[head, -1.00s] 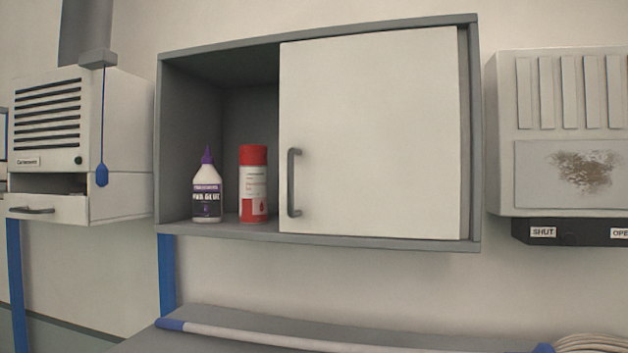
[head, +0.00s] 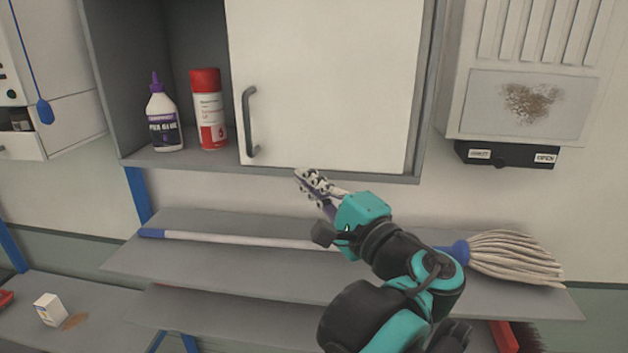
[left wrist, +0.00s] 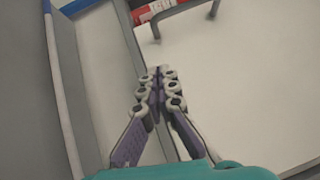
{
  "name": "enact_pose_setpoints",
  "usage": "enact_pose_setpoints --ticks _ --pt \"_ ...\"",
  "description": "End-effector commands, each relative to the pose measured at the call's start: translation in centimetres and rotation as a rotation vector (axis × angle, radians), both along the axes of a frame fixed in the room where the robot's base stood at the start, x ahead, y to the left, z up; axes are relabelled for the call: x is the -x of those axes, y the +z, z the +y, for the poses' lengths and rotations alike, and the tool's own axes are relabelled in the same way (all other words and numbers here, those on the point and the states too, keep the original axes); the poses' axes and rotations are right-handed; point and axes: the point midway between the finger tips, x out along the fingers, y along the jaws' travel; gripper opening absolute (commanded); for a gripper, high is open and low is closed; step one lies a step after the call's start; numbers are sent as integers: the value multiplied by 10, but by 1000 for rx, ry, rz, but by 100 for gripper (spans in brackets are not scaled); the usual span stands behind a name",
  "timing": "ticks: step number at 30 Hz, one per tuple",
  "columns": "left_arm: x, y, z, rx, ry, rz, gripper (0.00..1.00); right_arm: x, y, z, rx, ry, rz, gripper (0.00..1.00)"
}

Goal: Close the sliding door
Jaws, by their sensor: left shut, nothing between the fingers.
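The white sliding door (head: 325,75) covers the right part of the grey wall cabinet (head: 105,85); the left part is open. The door's grey bar handle (head: 250,122) stands upright near the door's left edge. In the left wrist view the handle (left wrist: 185,15) is at the top, with the white door (left wrist: 240,80) to its right and below. My left gripper (head: 303,175) is shut and empty, just in front of the cabinet's lower edge, below and right of the handle. It also shows in the left wrist view (left wrist: 158,78). My right gripper is not in view.
A purple-capped glue bottle (head: 164,128) and a red can (head: 208,110) stand in the open part. Below, a mop (head: 515,258) lies on a grey shelf (head: 190,262). A vented wall unit (head: 530,60) hangs to the right.

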Motion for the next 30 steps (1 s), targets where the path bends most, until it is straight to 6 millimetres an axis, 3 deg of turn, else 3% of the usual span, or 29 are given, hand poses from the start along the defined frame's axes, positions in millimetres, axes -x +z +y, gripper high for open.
enact_pose_setpoints --ticks 7,15,30 --pt "-43 9 33 1 4 0 0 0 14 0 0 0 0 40" --pt "-47 15 65 1 1 1 0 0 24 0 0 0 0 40" --pt "-47 15 71 1 0 1 0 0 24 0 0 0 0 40"
